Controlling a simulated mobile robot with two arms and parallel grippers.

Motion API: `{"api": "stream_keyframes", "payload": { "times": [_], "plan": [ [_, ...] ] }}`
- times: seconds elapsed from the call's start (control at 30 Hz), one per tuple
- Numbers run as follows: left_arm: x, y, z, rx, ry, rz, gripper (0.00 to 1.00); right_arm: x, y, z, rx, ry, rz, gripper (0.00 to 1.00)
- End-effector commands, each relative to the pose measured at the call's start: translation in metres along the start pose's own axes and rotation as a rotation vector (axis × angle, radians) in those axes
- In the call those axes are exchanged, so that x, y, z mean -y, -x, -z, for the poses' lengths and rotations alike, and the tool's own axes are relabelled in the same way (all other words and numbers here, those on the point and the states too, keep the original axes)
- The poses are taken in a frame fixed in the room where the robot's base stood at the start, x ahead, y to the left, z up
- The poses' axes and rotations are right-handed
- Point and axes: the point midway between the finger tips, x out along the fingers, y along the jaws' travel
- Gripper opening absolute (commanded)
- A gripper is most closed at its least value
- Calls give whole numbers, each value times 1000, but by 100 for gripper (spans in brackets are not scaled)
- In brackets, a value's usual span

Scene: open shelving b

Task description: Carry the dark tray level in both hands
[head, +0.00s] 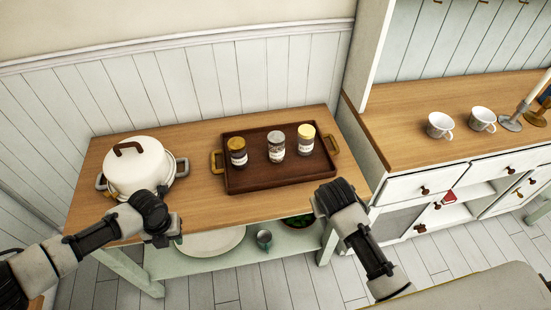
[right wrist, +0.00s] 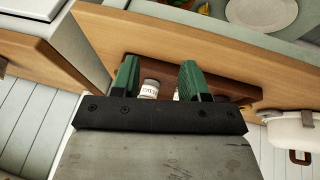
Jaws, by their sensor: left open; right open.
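The dark brown tray (head: 257,181) lies flat on the wooden top of a low table. It has a brass-coloured left handle (head: 216,161) and right handle (head: 334,145). Three jars stand upright in it: a dark one with a gold lid (head: 238,153), a grey-lidded one (head: 276,148) and a yellow-lidded one (head: 306,140). My left gripper (head: 168,238) is open at the table's front edge, left of the tray and apart from it. My right gripper (right wrist: 159,65) is open; its green fingers show in front of the tray (right wrist: 222,84) in the right wrist view, holding nothing.
A white lidded pot (head: 137,170) stands left of the tray, close to my left arm. A plate (head: 212,241) and a small cup (head: 264,238) are on the lower shelf. A cabinet (head: 430,187) with two white cups rises on the right.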

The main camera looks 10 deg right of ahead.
Motion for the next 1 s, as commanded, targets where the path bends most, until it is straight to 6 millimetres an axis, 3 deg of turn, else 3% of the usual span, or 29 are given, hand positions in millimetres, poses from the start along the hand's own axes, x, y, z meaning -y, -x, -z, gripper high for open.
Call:
{"api": "stream_keyframes", "payload": {
  "times": [0.2, 0.4, 1.0],
  "plan": [
    [0, 0, 0, 0, 0, 0, 44, -1, 45, 2, -3, -1, 2, 44],
    [0, 0, 0, 0, 0, 0, 44, -1, 66, 3, -2, -1, 0, 44],
    [1, -2, 0, 2, 11, 3, 44, -1, 66, 2, 2, 1, 1, 44]
  ]
}}
